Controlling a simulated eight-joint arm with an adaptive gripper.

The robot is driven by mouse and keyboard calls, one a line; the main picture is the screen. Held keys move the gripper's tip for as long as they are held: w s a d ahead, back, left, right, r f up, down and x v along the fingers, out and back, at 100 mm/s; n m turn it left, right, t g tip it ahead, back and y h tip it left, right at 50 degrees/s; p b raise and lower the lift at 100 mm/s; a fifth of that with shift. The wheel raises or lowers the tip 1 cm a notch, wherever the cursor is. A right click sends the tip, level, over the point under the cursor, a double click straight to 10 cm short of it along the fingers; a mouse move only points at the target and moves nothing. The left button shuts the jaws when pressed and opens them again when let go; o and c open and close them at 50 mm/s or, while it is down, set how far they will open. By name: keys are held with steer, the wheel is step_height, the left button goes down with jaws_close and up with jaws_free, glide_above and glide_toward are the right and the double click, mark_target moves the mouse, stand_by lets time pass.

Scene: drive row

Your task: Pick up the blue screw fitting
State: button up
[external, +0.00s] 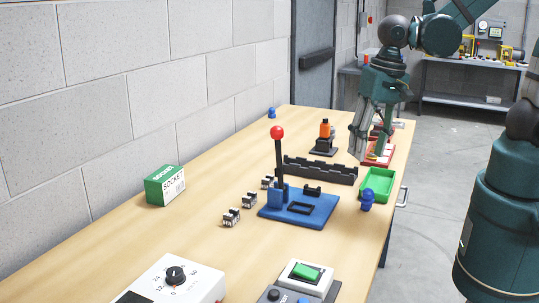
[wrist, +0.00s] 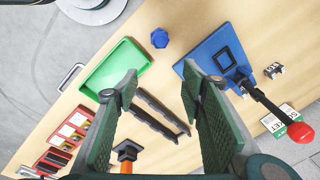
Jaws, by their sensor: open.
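The blue screw fitting (external: 367,199) stands on the wooden table, just in front of the green tray (external: 364,190). In the wrist view the fitting (wrist: 159,38) lies between the green tray (wrist: 97,83) and the blue base plate (wrist: 191,62), beyond my fingertips. My gripper (external: 368,152) is open and above the table, farther back than the fitting in the external view. In the wrist view my gripper (wrist: 159,85) has its two fingers wide apart with nothing between them. A second small blue object (external: 271,113) stands at the table's far left.
A blue base with a red-knobbed lever (external: 277,133) stands left of the fitting. A black toothed rail (external: 320,170) and an orange-topped part (external: 324,130) lie behind. A green socket box (external: 165,186) is at left; a green-button box (external: 306,272) is in front.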

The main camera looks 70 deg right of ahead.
mark_target(368, 190)
steer(key=a+f+m, duration=0.1)
steer(key=f, duration=0.1)
steer(key=s+a+f+g, duration=0.1)
steer(key=f+m+b, duration=0.1)
steer(key=f, duration=0.1)
steer(key=shift+s+a+f+m+g, duration=0.25)
steer(key=shift+a+f+m+g, duration=0.05)
steer(key=shift+a, duration=0.1)
steer(key=shift+f, duration=0.1)
steer(key=shift+f, duration=1.2)
steer(key=shift+f+b, duration=0.1)
steer(key=shift+b, duration=0.2)
steer(key=shift+a+f+b, duration=0.2)
steer(key=shift+f+b, duration=0.5)
steer(key=shift+f, duration=1.8)
steer(key=shift+c, duration=0.7)
steer(key=c, duration=0.8)
